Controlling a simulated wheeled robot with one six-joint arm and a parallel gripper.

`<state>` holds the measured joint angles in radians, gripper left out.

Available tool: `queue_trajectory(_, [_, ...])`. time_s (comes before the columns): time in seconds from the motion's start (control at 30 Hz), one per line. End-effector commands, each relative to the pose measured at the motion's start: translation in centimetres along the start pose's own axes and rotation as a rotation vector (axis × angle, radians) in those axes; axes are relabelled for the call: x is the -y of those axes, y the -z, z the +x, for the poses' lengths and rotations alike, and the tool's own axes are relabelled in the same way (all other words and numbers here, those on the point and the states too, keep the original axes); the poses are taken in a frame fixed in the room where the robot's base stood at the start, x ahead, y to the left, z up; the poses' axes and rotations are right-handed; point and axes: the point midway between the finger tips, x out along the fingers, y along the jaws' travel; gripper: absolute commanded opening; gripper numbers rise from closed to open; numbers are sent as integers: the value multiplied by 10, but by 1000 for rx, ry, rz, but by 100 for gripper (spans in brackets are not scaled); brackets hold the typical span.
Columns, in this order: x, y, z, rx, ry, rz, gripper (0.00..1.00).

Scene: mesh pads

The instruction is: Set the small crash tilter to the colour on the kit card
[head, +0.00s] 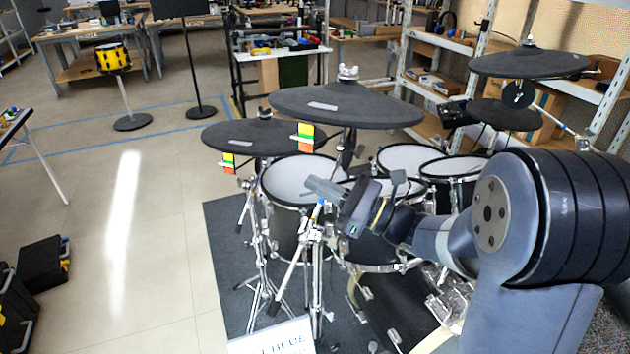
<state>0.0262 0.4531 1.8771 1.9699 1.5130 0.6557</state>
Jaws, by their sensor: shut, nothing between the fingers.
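A smaller black cymbal (225,135), perhaps the small crash, sits at the left of the drum kit. A small tag (229,163) with red, yellow and green patches hangs at its front edge. A larger black cymbal (385,108) overlaps it behind and to the right, with a similar tag (306,136). The tilters under both cymbals are mostly hidden. A white card (272,342) at the bottom edge shows the word "BLUE"; the rest is cut off. My gripper (312,186) is shut and empty, in front of the white-headed drums, below and right of the smaller cymbal.
Drums (298,178) and chrome stands crowd the space around my gripper. Another large cymbal (530,63) is at the upper right. A yellow drum (112,59) stands far back left. The floor (150,235) left of the dark mat (225,225) is largely clear.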

Motion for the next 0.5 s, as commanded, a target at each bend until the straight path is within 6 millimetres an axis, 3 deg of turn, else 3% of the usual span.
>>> queue_trajectory(0.2, [0,-3,-48,0,9,-2,0])
queue_trajectory(0.5, [-3,-4,-86,1,6,-1,0])
